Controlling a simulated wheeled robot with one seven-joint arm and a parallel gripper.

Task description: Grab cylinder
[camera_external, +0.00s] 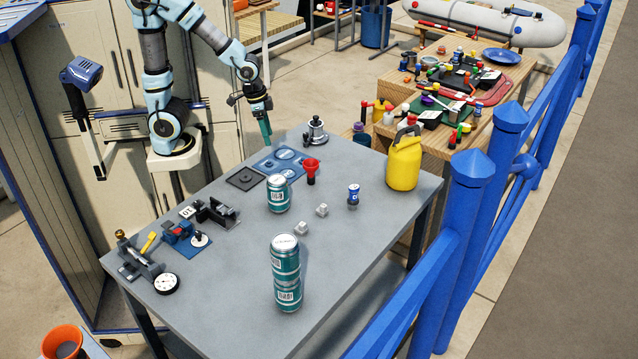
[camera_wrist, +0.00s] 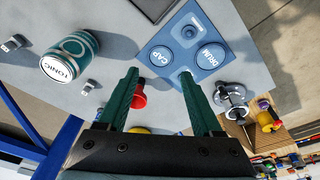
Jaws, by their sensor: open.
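Several things here are cylinder-shaped, and I cannot tell which one the task means. A single teal can (camera_external: 279,195) stands upright on the grey table (camera_external: 224,283). It also shows in the wrist view, as the can marked "TONIC" (camera_wrist: 70,57). Two more teal cans (camera_external: 286,273) stand stacked at the table's near side. My gripper (camera_external: 267,142) points down above the table's far edge, beyond the single can. In the wrist view my gripper (camera_wrist: 158,76) has its green fingers apart, with nothing held between them. A blue panel (camera_wrist: 185,48) marked "CAP" and "DRUM" lies below.
A red funnel-like piece (camera_external: 311,166) and a metal fitting (camera_external: 316,131) stand near the blue panel. A yellow jug (camera_external: 403,163) is at the right end. Small white cubes (camera_external: 301,228) lie by the cans. Tools and a dial gauge (camera_external: 166,281) fill the left end.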

